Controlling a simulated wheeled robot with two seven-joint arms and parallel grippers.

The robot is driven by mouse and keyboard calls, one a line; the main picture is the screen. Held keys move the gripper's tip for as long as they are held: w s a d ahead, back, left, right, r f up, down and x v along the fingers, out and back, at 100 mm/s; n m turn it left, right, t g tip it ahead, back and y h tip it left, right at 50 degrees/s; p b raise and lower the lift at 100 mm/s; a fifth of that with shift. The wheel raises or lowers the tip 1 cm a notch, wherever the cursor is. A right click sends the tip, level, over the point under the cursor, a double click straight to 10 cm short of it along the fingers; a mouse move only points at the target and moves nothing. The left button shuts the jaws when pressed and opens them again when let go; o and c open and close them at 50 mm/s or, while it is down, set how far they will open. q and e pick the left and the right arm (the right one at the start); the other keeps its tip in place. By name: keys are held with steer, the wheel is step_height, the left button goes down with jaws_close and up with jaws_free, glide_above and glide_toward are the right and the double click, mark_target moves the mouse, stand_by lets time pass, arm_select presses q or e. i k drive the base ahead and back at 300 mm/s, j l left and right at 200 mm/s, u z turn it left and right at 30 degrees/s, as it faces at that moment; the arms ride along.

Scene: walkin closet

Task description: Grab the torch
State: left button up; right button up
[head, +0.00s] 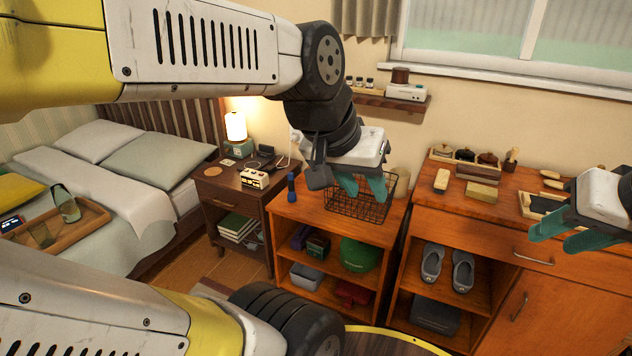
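The torch (291,187) is a small dark blue cylinder. It stands upright on the left part of the orange wooden cabinet top, beside a black wire basket. My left gripper (362,189) is to the right of the torch in the picture, in front of the basket. Its teal fingers point down and are spread apart, with nothing seen between them. My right gripper (566,238) is at the right edge, in front of the right-hand cabinet. Its teal fingers are apart and look empty.
The wire basket (370,208) is partly hidden by my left gripper. A dark nightstand (222,193) with a lamp (236,127) and a cream device (254,178) stands left of the torch. The right-hand cabinet top (455,197) carries brushes and small boxes. A wall shelf (395,102) is above.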

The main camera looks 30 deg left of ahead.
mark_target(291, 195)
steer(key=u, duration=0.4)
steer(key=i+u, duration=0.2)
steer(key=u, duration=0.2)
steer(key=i+u, duration=0.2)
steer(key=u, duration=0.15)
steer(key=i+u, duration=0.2)
steer(key=u, duration=0.2)
steer(key=i+l+u, duration=0.35)
steer(key=i+l, duration=0.6)
steer(key=i, duration=0.15)
